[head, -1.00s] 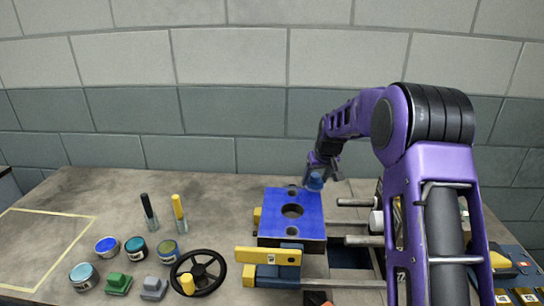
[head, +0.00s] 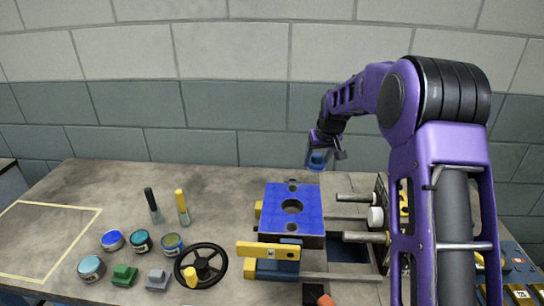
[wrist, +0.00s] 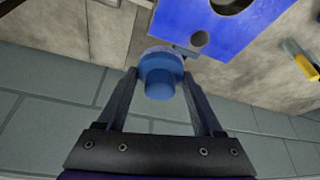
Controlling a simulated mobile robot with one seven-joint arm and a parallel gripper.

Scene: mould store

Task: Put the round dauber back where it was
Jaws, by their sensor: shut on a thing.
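The round dauber (wrist: 160,80) is a short blue cylinder with a wider, paler blue disc at its far end. My gripper (wrist: 160,84) is shut on it, one finger on each side. In the head view, my gripper (head: 319,158) and the dauber are raised above the back edge of the blue-topped mould block (head: 280,207), apart from it. The mould block also shows in the wrist view (wrist: 225,20). A green block-shaped tool (head: 124,275) and a grey one (head: 157,279) lie at the front left of the bench.
Several small open tins, including a blue one (head: 112,240) and a teal one (head: 141,241), stand left. A black-handled brush (head: 152,205) and yellow-handled brush (head: 182,206) stand upright. A black handwheel (head: 201,265) is at the vise's left. A yellow-outlined area (head: 45,235) is empty.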

